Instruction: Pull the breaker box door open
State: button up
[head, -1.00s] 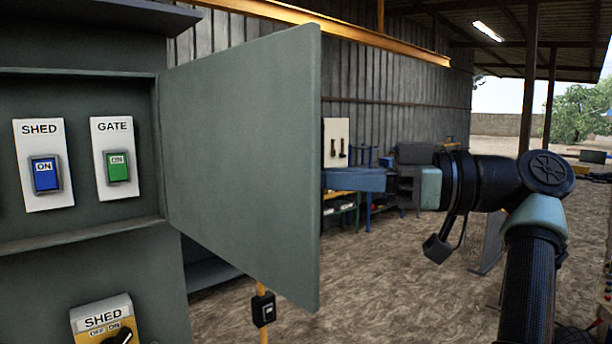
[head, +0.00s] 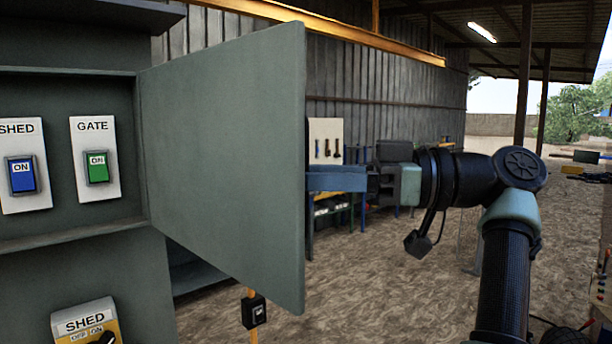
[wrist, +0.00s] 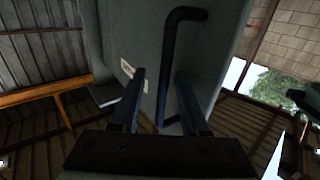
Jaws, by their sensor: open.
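The breaker box door (head: 225,165) is a flat grey-green panel, swung well out from the box (head: 120,255) on its hinge side. The box interior is exposed. In the wrist view the door's outer face (wrist: 132,30) carries a dark, bent bar handle (wrist: 166,55). My gripper (wrist: 161,75) is open, with its two fingers on either side of the handle's lower part; whether they touch it is unclear. In the head view my gripper (head: 337,179) is at the door's free edge, on its far side, its fingertips hidden by the door.
Inside the box are a blue SHED switch (head: 22,175) and a green GATE switch (head: 97,167). A yellow SHED rotary switch (head: 88,325) sits below. A workbench (head: 385,190) stands behind my arm.

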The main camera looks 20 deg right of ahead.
jog(key=shift+s+d, duration=0.15)
jog(key=shift+d, duration=0.05)
jog(key=b+v, duration=0.3)
jog(key=v, duration=0.9)
jog(key=shift+s+d, duration=0.15)
jog(key=shift+d, duration=0.1)
jog(key=shift+f, duration=0.15)
